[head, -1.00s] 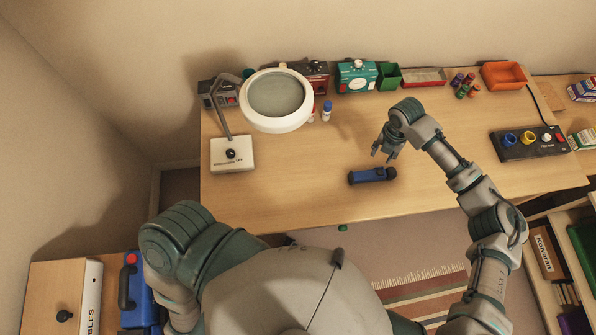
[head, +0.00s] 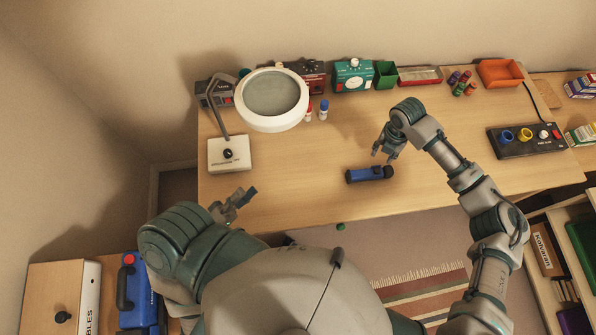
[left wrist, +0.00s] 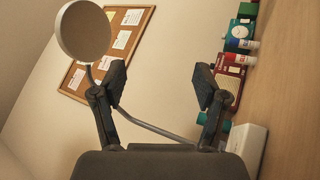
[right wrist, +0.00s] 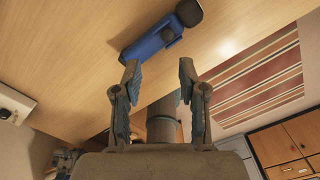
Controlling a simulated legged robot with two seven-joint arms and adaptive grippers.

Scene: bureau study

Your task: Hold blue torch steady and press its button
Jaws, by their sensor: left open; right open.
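The blue torch (head: 365,174) lies on its side on the wooden desk (head: 290,190), its black head to the right. It also shows at the top of the right wrist view (right wrist: 150,46), beyond the fingertips. My right gripper (head: 383,153) is open and empty, just above and behind the torch, apart from it. It also shows in the right wrist view (right wrist: 158,70). My left gripper (head: 240,199) is open and empty at the desk's front left edge, well left of the torch. The left wrist view shows its fingers spread (left wrist: 161,78).
A magnifier lamp (head: 304,100) on a white base (head: 230,154) stands at the desk's left. A black control panel (head: 526,140) sits at right. The desk around the torch is clear.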

